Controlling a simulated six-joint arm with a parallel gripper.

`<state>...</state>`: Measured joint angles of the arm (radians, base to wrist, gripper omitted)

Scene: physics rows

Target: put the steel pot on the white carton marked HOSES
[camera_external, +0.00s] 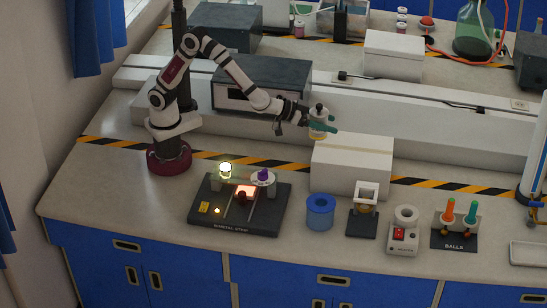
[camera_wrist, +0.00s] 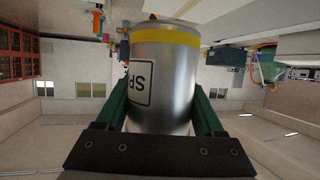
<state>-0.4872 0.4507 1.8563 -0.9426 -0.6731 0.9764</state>
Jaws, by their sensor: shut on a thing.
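The steel pot (camera_wrist: 172,85) is a shiny cylinder with a yellow band and a partly visible label reading "SP". My gripper (camera_wrist: 161,100) is shut on it, with one green finger on each side. In the external view, my gripper (camera_external: 321,127) holds the pot (camera_external: 317,117) by the far left corner of a large white carton (camera_external: 352,168). I cannot tell if the pot touches the carton. No HOSES mark is readable on the carton. Its top looks bare.
Another white carton (camera_external: 394,56) stands at the back. In front are a black stand with lit parts (camera_external: 238,222), a blue ring-shaped item (camera_external: 320,212), small devices and a BALLS holder (camera_external: 454,239). A long raised ledge (camera_external: 430,125) runs behind the large carton.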

